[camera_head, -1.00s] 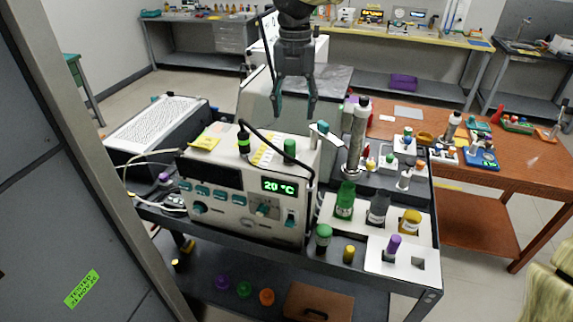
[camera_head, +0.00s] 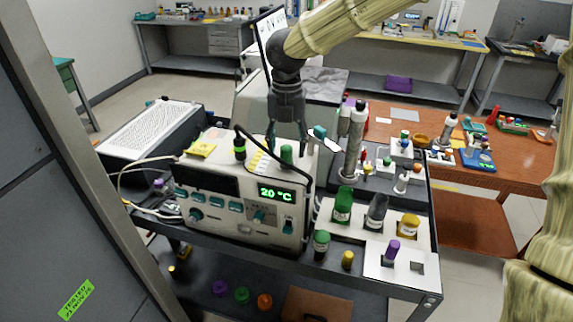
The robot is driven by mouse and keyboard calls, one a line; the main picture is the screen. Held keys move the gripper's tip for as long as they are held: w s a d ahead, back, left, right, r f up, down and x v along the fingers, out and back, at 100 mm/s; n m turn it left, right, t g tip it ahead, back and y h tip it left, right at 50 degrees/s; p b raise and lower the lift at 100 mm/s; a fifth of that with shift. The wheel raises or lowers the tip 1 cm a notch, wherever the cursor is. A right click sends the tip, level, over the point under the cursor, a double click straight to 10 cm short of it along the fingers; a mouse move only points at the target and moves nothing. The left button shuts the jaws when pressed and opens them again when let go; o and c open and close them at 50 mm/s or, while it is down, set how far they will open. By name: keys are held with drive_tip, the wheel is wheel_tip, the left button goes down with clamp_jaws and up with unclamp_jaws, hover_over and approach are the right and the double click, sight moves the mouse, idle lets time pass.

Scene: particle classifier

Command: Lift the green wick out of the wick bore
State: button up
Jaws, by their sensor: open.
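The green wick (camera_head: 287,156) is a short upright green cylinder on top of the cream instrument with the "20 °C" display (camera_head: 234,199). Its lower end sits in the instrument's top; the wick bore itself is hidden. My gripper (camera_head: 287,147) points down over it. It is open, with one finger left and one right of the wick's upper part. I cannot tell whether either finger touches the wick.
A teal-tipped white lever (camera_head: 319,133) and a tall grey cylinder (camera_head: 354,140) stand close on the right. Coloured bottles (camera_head: 343,205) are in front right.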

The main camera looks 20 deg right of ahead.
sight(286, 168)
wheel_tip(286, 168, down, 2)
drive_tip(key=shift+w+a+f+p, duration=0.1)
drive_tip(key=shift+p, duration=0.2)
drive_tip(key=shift+f, duration=0.45)
clamp_jaws()
